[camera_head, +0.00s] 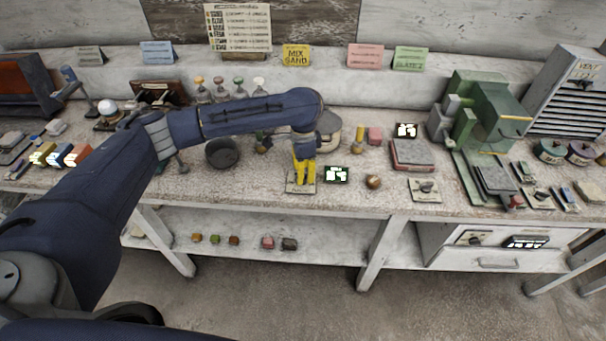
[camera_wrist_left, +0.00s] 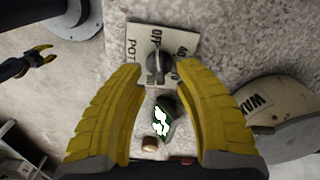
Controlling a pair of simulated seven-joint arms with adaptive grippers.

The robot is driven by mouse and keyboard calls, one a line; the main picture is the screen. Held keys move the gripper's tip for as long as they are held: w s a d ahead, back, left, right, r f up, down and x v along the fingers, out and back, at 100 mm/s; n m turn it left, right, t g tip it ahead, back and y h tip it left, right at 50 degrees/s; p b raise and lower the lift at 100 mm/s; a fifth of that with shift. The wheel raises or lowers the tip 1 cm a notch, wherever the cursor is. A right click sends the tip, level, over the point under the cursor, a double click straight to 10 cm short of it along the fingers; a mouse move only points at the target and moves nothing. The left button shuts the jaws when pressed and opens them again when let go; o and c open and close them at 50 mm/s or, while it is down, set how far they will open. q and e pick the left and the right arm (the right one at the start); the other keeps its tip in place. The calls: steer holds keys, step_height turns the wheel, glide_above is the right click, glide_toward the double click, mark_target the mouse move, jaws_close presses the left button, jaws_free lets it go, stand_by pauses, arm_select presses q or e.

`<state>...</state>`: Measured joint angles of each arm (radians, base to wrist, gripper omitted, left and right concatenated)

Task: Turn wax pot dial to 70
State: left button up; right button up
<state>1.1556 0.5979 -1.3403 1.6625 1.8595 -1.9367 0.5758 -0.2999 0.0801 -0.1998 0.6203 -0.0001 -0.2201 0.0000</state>
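The wax pot dial is a dark knob (camera_wrist_left: 154,64) on a pale lettered plate (camera_wrist_left: 135,42), partly showing OFF and POT; the plate also shows in the head view (camera_head: 300,188). My left gripper (camera_head: 304,178) points down over this plate. In the left wrist view its yellow fingers (camera_wrist_left: 160,75) are apart, one on each side of the knob; contact cannot be told. A small green-edged display (camera_head: 337,174) stands beside the plate, its digits unreadable. The tan pot (camera_head: 329,131) is partly behind my arm. My right gripper (camera_wrist_left: 42,54) shows in the left wrist view, its fingers apart and empty.
A brown ball (camera_head: 374,182) lies right of the display. A dark bowl (camera_head: 222,153) stands left of the gripper. The bench's front edge is close.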

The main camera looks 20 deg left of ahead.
arm_select(q)
steer(key=shift+f, duration=0.65)
jaws_close()
